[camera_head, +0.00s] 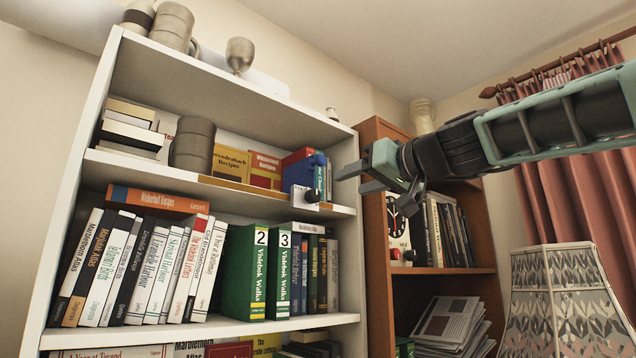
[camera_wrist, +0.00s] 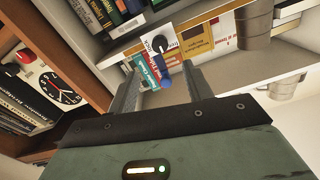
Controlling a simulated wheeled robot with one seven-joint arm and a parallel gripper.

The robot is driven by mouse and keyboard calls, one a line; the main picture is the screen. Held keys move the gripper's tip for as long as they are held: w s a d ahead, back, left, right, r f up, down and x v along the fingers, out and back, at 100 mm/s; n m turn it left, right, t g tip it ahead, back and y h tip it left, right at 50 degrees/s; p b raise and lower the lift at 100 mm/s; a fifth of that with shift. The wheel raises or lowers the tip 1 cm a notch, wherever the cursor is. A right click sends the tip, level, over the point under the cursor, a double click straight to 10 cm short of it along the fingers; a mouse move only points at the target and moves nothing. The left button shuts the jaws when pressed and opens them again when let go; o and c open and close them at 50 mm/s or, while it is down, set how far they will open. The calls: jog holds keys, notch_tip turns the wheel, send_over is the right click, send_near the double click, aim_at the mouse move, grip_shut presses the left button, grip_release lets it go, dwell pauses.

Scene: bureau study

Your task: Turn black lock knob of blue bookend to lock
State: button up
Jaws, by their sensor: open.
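The blue bookend (camera_head: 301,173) stands at the right end of the upper book row on the white bookcase. A white plate with the black lock knob (camera_head: 312,196) is at its lower front, by the shelf edge. In the wrist view the black knob (camera_wrist: 159,43) sits on the white plate (camera_wrist: 171,33), beyond the fingertips, with small lettering too blurred to read. A blue rounded part (camera_wrist: 165,85) shows between the fingers. My gripper (camera_head: 350,181) is open and empty, right of the bookend and apart from the knob. Its fingers also show in the wrist view (camera_wrist: 160,75).
The white shelf (camera_head: 230,191) holds books, a grey canister (camera_head: 193,143) and yellow and red volumes. A brown bookcase (camera_head: 378,235) with a clock (camera_head: 395,215) stands close on the right. A lampshade (camera_head: 565,300) is at lower right.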

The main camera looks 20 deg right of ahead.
aim_at(316, 195)
jog(key=p+x, duration=0.3)
jog(key=x, duration=0.8)
jog(key=shift+w+a+p, duration=0.15)
jog(key=shift+w+p, duration=0.2)
jog(key=shift+p, duration=0.05)
jog(key=c, duration=1)
